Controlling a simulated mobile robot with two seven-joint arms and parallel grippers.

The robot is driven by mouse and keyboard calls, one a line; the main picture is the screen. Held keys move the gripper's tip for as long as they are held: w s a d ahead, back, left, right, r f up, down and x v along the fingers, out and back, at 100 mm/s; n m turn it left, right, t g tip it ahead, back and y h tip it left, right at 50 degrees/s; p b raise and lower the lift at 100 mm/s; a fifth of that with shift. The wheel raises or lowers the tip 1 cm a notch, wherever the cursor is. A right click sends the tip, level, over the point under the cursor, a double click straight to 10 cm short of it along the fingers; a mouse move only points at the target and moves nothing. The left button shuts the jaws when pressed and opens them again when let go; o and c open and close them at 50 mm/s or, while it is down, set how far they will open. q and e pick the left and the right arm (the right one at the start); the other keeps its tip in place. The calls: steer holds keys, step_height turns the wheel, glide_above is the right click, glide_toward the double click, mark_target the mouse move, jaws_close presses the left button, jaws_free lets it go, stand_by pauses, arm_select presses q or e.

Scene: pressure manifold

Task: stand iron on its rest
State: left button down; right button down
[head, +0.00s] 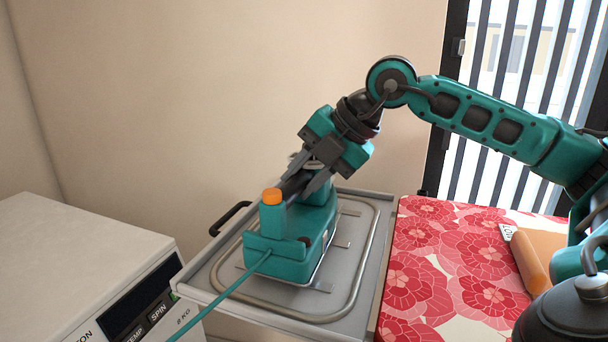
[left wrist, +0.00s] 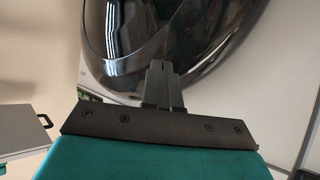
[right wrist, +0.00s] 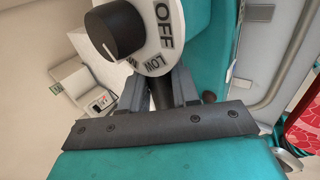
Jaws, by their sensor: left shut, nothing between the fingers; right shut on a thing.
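The teal iron (head: 290,250), with an orange cap at its near end, is level on or just above the grey metal rest (head: 347,290) with its bent tube loop. I cannot tell whether its sole touches. My right gripper (head: 308,188) is shut on the iron's dark handle from above. In the right wrist view its fingers (right wrist: 160,92) close around the dark handle, beside a dial (right wrist: 150,35) marked OFF and LOW. My left gripper (left wrist: 162,88) is shut and empty before a glossy dark curved surface, out of the head view.
A teal cord (head: 225,296) runs from the iron toward the lower left. A white washing machine (head: 75,245) stands left of the rest.

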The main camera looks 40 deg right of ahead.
stand_by(0.5)
steer(key=shift+f+b, duration=0.5)
steer(key=shift+b, duration=0.05)
steer(key=c, duration=1)
jaws_free()
steer(key=shift+o, duration=1.2)
steer(key=shift+f, duration=0.3)
steer(key=v, duration=1.3)
steer(key=shift+p, duration=0.45)
steer(key=shift+r, duration=0.2)
